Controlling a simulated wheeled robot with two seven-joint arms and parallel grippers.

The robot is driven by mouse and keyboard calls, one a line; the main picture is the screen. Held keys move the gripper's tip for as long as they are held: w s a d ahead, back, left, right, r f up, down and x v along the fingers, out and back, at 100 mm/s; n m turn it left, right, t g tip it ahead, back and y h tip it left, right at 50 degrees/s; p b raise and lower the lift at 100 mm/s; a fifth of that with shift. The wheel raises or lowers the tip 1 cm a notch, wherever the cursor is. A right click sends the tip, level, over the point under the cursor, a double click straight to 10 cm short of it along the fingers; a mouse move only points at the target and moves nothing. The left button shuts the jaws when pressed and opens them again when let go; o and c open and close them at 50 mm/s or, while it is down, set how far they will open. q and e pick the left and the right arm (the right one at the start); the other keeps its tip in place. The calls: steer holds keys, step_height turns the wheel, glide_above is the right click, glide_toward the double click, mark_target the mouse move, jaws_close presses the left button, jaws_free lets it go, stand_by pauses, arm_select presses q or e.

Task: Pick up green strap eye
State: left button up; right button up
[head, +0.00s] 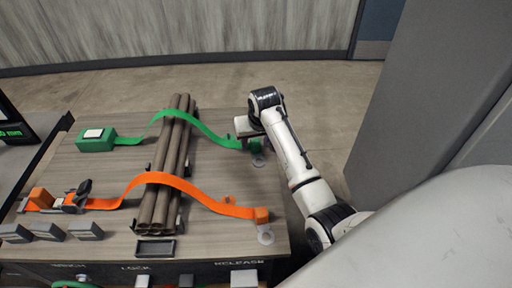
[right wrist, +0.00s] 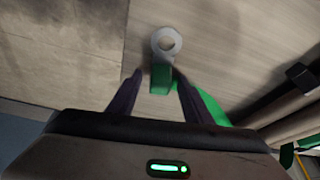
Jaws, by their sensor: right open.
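The green strap (head: 205,128) runs from a green box (head: 96,140) over the bundle of brown pipes to its green end block, the strap eye (head: 256,147), at the table's right side. In the right wrist view the green strap eye (right wrist: 160,80) lies between the fingertips, beside a pale ring (right wrist: 166,42) on the table. My right gripper (right wrist: 157,76) is open, its two dark fingers on either side of the green eye. In the head view my right gripper (head: 248,130) is just above the eye and partly hides it. I cannot tell whether the fingers touch it.
An orange strap (head: 190,184) crosses the pipes (head: 168,165) nearer the front, ending at an orange block (head: 261,215) by another pale ring (head: 265,236). Grey blocks (head: 47,232) and a small dark tray (head: 155,248) lie along the front. A grey wall stands right.

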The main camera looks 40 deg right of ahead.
steer(key=shift+r, duration=0.1)
jaws_close()
